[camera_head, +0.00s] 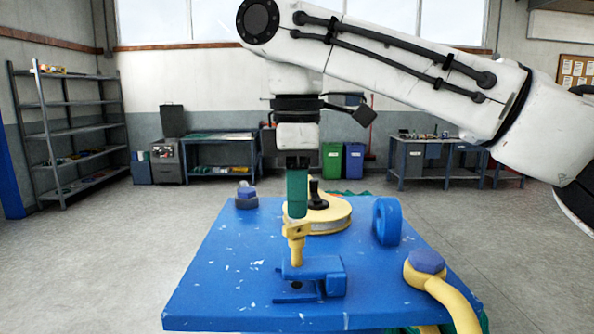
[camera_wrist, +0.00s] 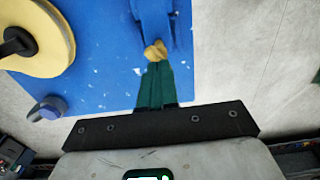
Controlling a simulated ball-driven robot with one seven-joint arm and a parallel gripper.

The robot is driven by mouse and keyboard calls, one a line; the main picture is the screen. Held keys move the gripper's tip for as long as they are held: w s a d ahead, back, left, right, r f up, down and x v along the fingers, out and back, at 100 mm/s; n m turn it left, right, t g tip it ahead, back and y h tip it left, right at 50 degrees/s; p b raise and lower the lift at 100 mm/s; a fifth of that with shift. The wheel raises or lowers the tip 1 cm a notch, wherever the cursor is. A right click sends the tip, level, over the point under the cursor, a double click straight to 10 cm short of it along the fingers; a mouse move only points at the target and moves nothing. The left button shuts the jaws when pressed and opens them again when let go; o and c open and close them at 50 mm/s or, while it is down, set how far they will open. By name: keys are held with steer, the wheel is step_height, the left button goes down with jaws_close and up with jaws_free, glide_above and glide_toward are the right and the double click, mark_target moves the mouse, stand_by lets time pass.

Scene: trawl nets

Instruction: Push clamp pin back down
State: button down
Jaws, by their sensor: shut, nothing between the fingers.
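The yellow clamp pin (camera_head: 296,248) stands upright in the blue clamp (camera_head: 322,276) near the front of the blue plate (camera_head: 225,275). Its wider yellow head is at the top. My gripper (camera_head: 297,214) has green fingers, is shut, points down and is right above the pin head. The fingertips seem to meet the head, but I cannot tell whether they touch. In the wrist view the green fingers (camera_wrist: 156,68) are together, with the yellow pin head (camera_wrist: 155,51) just beyond their tips and the blue clamp (camera_wrist: 152,15) behind it. The pin's lower end is hidden in the clamp.
A round yellow part with a black knob (camera_head: 318,195) lies behind my gripper. A blue ring (camera_head: 387,222) stands to the right, and a yellow curved arm with a blue cap (camera_head: 440,290) is at the front right. A blue bolt (camera_head: 246,197) is at the back left.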

mark_target(297, 225)
steer(key=shift+f, duration=0.6)
steer(key=shift+f, duration=1.55)
steer(key=shift+r, duration=0.1)
